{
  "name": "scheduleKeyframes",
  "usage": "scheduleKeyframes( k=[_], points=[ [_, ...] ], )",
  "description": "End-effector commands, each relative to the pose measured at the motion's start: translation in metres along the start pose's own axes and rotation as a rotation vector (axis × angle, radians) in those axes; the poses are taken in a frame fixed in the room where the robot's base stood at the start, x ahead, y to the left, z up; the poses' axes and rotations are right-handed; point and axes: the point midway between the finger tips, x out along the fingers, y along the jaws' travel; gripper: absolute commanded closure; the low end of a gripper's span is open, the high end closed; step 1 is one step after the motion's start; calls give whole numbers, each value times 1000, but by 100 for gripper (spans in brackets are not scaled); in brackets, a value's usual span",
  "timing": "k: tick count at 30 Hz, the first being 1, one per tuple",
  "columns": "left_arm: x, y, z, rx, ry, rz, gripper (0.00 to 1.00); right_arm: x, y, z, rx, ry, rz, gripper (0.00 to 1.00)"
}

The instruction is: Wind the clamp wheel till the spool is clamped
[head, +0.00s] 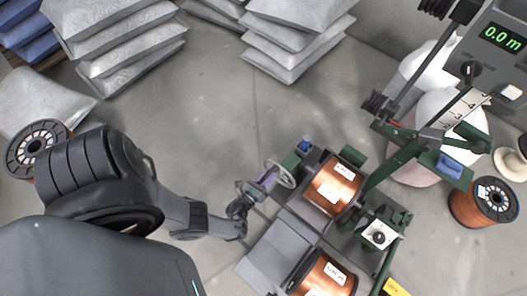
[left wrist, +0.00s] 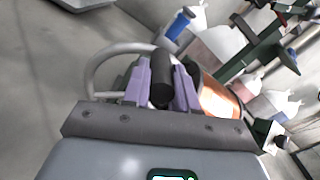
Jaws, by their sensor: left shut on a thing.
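The clamp wheel (head: 286,174) is a pale grey ring on the left side of the green winding machine. Its rim also shows in the left wrist view (left wrist: 98,66). My left gripper (head: 266,182) has its two purple fingers closed around the wheel's black handle (left wrist: 161,80). The copper spool (head: 333,186) with a white label lies in the machine just right of the wheel; part of its copper shows in the left wrist view (left wrist: 226,98). I cannot tell whether the clamp touches the spool. My right gripper is in neither view.
A second labelled copper spool (head: 322,274) sits lower in the machine. A counter (head: 501,38) reads 0.0 m at the upper right. Loose spools stand on the floor at the right (head: 484,203) and left (head: 34,145). Grey sacks (head: 125,45) are stacked behind; the floor between is clear.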

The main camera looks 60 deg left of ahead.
Motion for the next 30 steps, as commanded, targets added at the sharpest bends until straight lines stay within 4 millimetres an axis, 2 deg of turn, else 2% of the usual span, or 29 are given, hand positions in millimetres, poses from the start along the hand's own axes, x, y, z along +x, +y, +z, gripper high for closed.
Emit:
scheduleKeyframes(
  k=[1, 6, 21, 22, 26, 30],
  points=[
    [1, -6, -2, -8, -1, -5, 100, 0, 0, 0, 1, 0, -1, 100],
    [0, -9, -4, -11, 1, -5, 100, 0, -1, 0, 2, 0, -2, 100],
    [0, -10, -6, -13, 5, -5, 100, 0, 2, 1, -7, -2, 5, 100],
    [0, -10, -6, -13, 5, -5, 68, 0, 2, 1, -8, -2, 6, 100],
    [0, -9, -5, -11, 4, -4, 48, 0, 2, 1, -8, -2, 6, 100],
    [0, -8, -5, -9, 3, -3, 47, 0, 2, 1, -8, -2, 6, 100]
  ],
)
